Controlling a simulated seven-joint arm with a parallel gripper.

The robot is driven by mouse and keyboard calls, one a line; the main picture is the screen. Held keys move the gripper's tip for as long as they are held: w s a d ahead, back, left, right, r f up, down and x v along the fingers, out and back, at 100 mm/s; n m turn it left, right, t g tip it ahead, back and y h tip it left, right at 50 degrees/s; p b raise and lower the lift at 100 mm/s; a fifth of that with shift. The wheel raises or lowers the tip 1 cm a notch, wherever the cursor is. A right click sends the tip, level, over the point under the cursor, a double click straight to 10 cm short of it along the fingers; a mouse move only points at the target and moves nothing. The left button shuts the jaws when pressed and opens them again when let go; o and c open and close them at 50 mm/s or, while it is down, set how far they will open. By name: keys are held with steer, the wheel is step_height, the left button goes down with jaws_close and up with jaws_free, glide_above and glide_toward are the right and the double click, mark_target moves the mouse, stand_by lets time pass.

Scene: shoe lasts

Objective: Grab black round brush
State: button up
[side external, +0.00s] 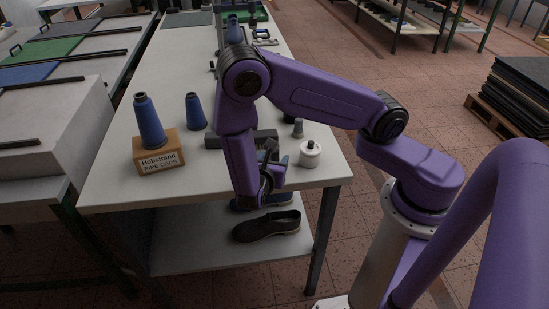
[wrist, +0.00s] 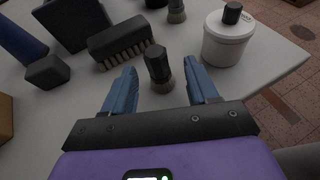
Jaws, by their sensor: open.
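A small round brush (wrist: 157,62) with a black handle and greyish bristles stands upright on the table in the wrist view. My gripper (wrist: 160,75) is open, with one blue finger on each side of the brush and visible gaps between. Nothing is held. In the side view my gripper (side external: 272,164) hangs over the table's front edge area, and I cannot clearly make out the brush behind the fingers there. A second, similar round brush (wrist: 176,10) stands farther back.
A black block brush (wrist: 121,42) lies just left of the round brush. A white pot (wrist: 228,38) with a black cap stands to the right. Blue cones (side external: 194,112) and a cardboard box (side external: 158,153) stand at left. A shoe (side external: 267,226) lies on the lower shelf.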

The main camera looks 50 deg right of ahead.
mark_target(276, 153)
steer(key=shift+x, duration=2.6)
steer(key=shift+w, duration=0.1)
steer(key=c, duration=1)
